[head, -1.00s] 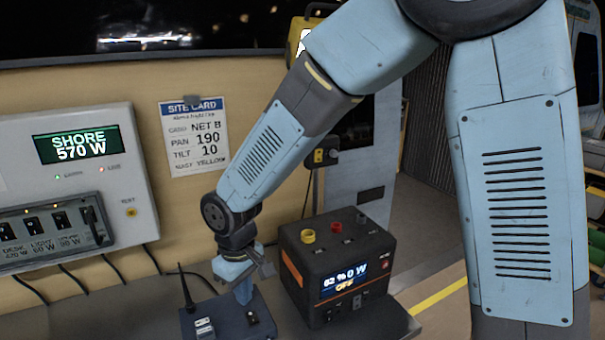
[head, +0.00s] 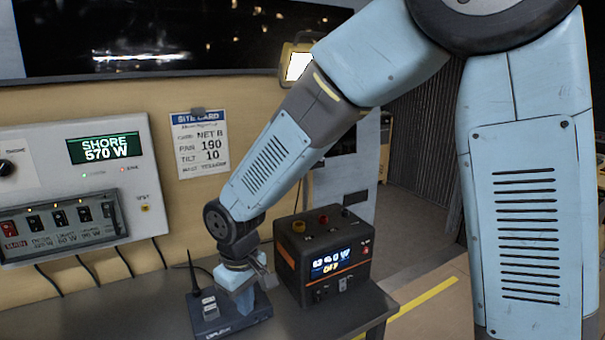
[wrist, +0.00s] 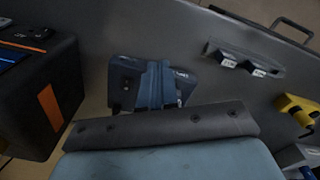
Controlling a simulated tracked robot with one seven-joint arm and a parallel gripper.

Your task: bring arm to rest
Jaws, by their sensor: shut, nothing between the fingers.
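My arm reaches down from the upper right in the head view. My gripper (head: 244,300) is shut and empty, pointing down at the dark blue box with an antenna (head: 207,318) on the grey bench. In the wrist view my gripper (wrist: 157,70) covers the middle of that blue box (wrist: 125,82). I cannot tell whether the fingertips touch the box.
A black and orange power unit (head: 322,262) stands close right of my gripper. A grey wall panel (head: 75,170) reads SHORE 570 W. A site card (head: 200,145) hangs behind. The wrist view shows a yellow object (wrist: 297,108) on the grey bench (wrist: 215,85).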

